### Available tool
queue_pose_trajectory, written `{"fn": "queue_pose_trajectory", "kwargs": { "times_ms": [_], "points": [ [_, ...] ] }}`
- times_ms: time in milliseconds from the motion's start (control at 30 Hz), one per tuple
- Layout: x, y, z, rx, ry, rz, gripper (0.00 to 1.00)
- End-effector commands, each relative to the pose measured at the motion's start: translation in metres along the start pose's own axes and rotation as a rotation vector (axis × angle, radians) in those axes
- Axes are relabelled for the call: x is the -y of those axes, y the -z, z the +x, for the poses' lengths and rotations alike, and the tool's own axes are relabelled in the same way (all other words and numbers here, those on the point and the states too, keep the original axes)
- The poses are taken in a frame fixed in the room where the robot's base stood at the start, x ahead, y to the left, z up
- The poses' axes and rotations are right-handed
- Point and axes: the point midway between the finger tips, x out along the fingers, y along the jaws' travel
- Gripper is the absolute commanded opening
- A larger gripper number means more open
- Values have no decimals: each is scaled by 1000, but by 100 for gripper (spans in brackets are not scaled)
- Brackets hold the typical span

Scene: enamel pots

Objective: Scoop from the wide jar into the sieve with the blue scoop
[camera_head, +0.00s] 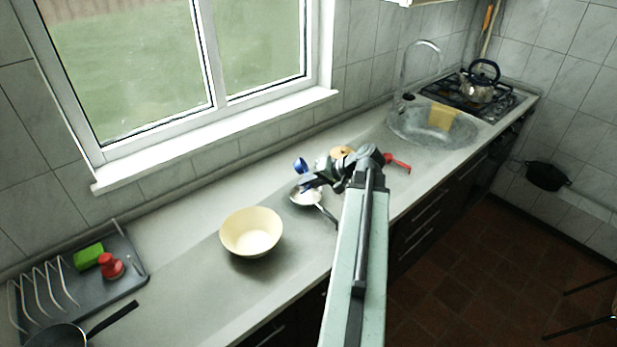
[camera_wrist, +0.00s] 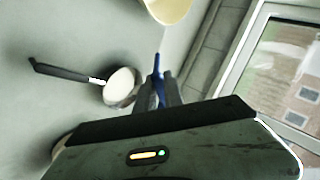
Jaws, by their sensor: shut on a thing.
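My gripper (camera_head: 312,183) is shut on the blue scoop (camera_head: 300,165), whose blue end sticks out beyond the jaws. In the wrist view the scoop (camera_wrist: 158,68) shows as a narrow blue piece between the fingers (camera_wrist: 166,88). The sieve (camera_head: 306,198) looks like a small round metal pan with a dark handle, on the counter just below my gripper. In the wrist view the sieve (camera_wrist: 120,86) has a pale inside and lies left of the fingers. A round tan-topped thing (camera_head: 342,152), possibly the wide jar, stands behind my wrist, partly hidden. I cannot tell whether the scoop holds anything.
A cream bowl (camera_head: 251,234) stands left of the sieve. A red object (camera_head: 398,163) lies right of my wrist. A sink (camera_head: 432,128) and a hob with a kettle (camera_head: 480,82) are farther right. A rack tray (camera_head: 128,275) and a pan (camera_head: 58,336) are at lower left.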

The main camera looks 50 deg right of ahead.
Motion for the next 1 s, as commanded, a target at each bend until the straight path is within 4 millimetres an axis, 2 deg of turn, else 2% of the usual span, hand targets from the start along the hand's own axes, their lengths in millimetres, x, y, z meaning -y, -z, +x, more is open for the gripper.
{"fn": "queue_pose_trajectory", "kwargs": {
  "times_ms": [267,733,1000],
  "points": [
    [4,2,-4,0,-38,-18,0],
    [24,9,-20,6,-357,-163,0],
    [21,9,-20,6,-444,-199,0]
  ]
}}
